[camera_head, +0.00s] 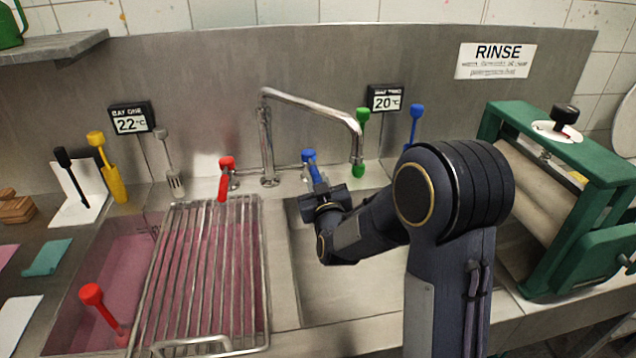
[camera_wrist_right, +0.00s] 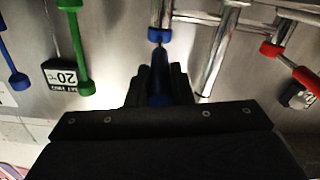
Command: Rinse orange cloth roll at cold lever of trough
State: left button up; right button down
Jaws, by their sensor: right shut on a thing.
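My right gripper (camera_head: 322,188) reaches in over the trough (camera_head: 350,270) from the right. It is shut on the blue cold lever (camera_head: 309,156), left of the spout. The right wrist view shows the blue lever (camera_wrist_right: 158,92) between the two fingers of the right gripper (camera_wrist_right: 161,75). The red lever (camera_head: 225,178) stands to the left of the tap (camera_head: 266,140). The tap's spout (camera_head: 357,145) hangs over the trough. I see no water stream. I do not see an orange cloth roll in either view. My left gripper is out of view.
A wire rack (camera_head: 205,265) spans the pink bath at left, where a red-handled tool (camera_head: 93,295) leans. A green wringer (camera_head: 570,200) with a roller stands at the right. Green (camera_head: 362,118) and blue (camera_head: 416,112) tools stand at the back wall.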

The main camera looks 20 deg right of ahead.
jog(key=shift+s+d+f+n+y+b, duration=0.15)
jog(key=shift+d+n+y+b, duration=0.2)
jog(key=shift+b, duration=0.45)
jog(key=d+n+y+b, duration=0.4)
jog(key=d+n+y, duration=0.1)
jog(key=y, duration=0.3)
jog(key=shift+d+r+y, duration=0.2)
jog(key=shift+d+y, duration=0.15)
jog(key=shift+d, duration=0.45)
jog(key=c, duration=1.3)
grip_release()
